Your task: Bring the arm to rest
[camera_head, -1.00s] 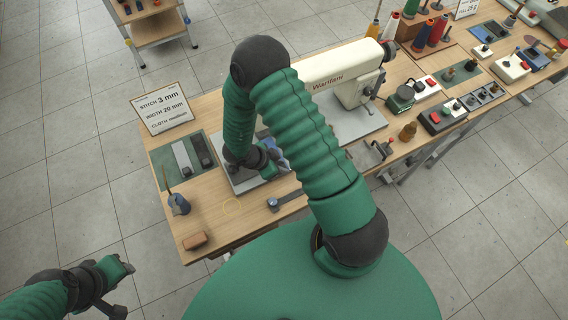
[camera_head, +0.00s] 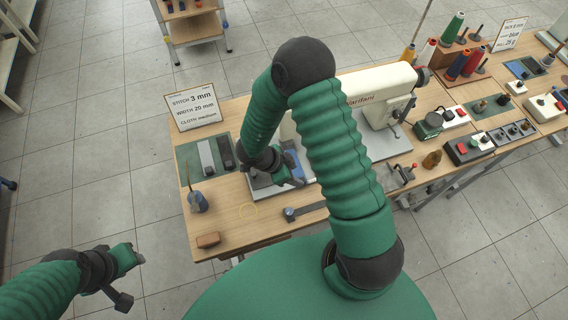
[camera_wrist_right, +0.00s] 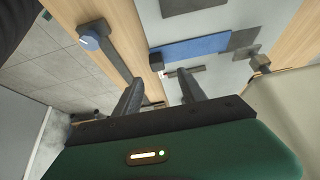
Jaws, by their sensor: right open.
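My right arm, green with dark joints, reaches over the sewing bench. Its gripper (camera_head: 287,172) hangs over the light plate (camera_head: 262,191) left of the sewing machine (camera_head: 378,88). In the right wrist view the two dark fingers (camera_wrist_right: 160,90) are spread apart with nothing between them. A blue strip (camera_wrist_right: 190,47) lies beyond them on the pale surface; contact with it cannot be judged. My left gripper (camera_head: 126,278) is at the lower left, over the floor and clear of the bench; its jaw gap is unclear.
The wooden bench (camera_head: 235,225) carries a sign (camera_head: 196,107), a green mat (camera_head: 187,155), a brown block (camera_head: 208,240) and a blue-ended bar (camera_head: 303,211). Control boxes (camera_head: 466,147) and thread spools (camera_head: 452,27) stand at right. A shelf cart (camera_head: 195,27) stands behind; open floor lies left.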

